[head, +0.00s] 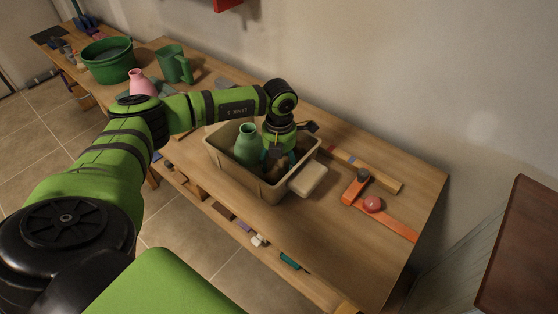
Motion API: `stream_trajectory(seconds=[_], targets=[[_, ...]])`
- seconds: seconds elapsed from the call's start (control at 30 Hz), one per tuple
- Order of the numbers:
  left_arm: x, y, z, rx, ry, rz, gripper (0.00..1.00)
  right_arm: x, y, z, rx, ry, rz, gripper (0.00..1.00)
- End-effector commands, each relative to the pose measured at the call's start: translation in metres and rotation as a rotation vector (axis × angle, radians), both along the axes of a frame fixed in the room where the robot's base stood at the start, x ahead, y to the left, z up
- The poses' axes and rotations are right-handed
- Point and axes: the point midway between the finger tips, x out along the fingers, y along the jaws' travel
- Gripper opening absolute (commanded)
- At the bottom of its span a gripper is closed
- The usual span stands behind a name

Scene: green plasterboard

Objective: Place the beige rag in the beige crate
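The beige crate (236,169) stands on the wooden workbench. A green bottle (246,147) stands upright inside it. A flat beige piece (308,180), which looks like the folded rag, lies on the bench against the crate's right side, outside it. My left gripper (275,161) points down into the crate, just right of the bottle. Its fingertips are partly hidden, and something small and brownish shows near them, too unclear to name. I cannot tell whether the fingers are open or shut. My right gripper is not in view.
A green basin (108,66), green jug (175,65) and pink bottle (142,84) stand further left. The bench's right front is clear.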

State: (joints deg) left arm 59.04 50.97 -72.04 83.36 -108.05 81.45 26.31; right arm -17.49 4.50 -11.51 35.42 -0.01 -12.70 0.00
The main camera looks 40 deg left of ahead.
Motion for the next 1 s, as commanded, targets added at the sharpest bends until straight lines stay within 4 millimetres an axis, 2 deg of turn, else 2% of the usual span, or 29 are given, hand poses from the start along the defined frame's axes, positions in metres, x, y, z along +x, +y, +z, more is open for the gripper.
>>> stream_trajectory(seconds=[0.27, 0.37, 0.7, 0.83, 1.0], targets=[[0.001, 0.000, 0.008, 0.000, -0.003, -0.001, 0.68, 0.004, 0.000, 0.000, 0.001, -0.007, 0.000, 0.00], [0.001, 0.000, 0.022, -0.001, -0.005, -0.001, 0.68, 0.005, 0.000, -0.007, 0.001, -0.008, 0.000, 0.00], [0.002, 0.000, 0.094, 0.000, -0.006, 0.000, 0.68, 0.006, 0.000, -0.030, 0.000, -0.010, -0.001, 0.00], [0.001, 0.000, 0.112, 0.000, -0.004, 0.000, 0.68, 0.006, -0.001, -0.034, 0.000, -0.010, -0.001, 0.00], [0.001, 0.000, 0.123, 0.000, -0.001, -0.001, 0.68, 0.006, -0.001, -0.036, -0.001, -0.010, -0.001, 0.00]])
